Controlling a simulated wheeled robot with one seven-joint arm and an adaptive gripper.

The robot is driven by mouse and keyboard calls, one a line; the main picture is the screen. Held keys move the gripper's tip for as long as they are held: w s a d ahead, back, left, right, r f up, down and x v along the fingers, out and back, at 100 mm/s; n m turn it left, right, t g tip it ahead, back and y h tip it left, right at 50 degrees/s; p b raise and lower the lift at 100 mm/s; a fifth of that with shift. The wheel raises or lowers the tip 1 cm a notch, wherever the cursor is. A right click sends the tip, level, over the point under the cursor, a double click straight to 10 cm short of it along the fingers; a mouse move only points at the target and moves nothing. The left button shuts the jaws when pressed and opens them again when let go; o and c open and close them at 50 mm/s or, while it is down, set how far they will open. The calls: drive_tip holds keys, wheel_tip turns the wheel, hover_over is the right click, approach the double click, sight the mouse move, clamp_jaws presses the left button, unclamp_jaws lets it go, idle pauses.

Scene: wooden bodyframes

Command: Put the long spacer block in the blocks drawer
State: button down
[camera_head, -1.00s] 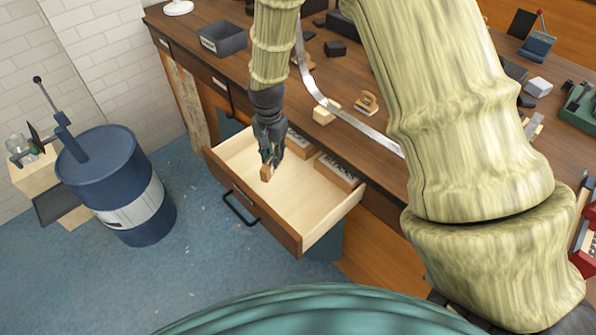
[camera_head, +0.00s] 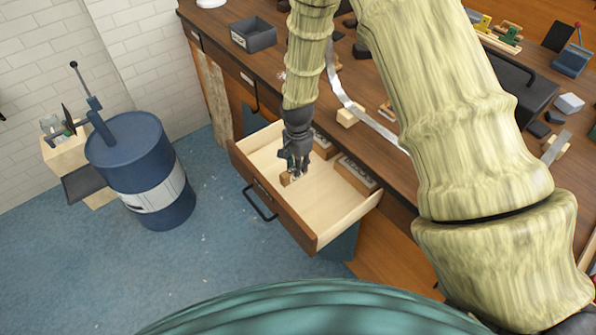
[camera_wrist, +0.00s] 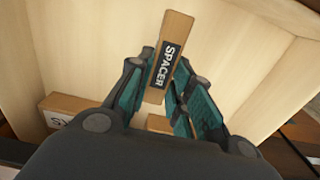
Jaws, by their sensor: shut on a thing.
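The spacer block (camera_wrist: 167,60) is a long brown wooden piece with a black label reading SPACER. In the wrist view it sits between the teal-padded fingers of my gripper (camera_wrist: 165,92), which is shut on it. In the head view my gripper (camera_head: 294,172) points down into the open drawer (camera_head: 320,222), with the block (camera_head: 288,178) at its fingertips, inside the drawer's outline. I cannot tell whether the block touches the drawer floor. Other labelled wooden blocks lie at the drawer's back side, one of them at the right (camera_head: 356,174).
The wooden workbench (camera_head: 220,50) stands above the drawer and holds a grey bin (camera_head: 253,34), a metal strip and a small wooden block (camera_head: 349,116). A blue drum (camera_head: 140,172) stands on the floor at the left. The drawer's front middle is bare.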

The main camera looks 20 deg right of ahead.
drive_tip(key=shift+f+p, duration=0.7)
drive_tip(key=shift+f, duration=1.4)
drive_tip(key=shift+f, duration=0.15)
drive_tip(key=c, duration=1.3)
unclamp_jaws()
drive_tip(key=shift+r+b, duration=2.05)
drive_tip(key=shift+r, duration=4.1)
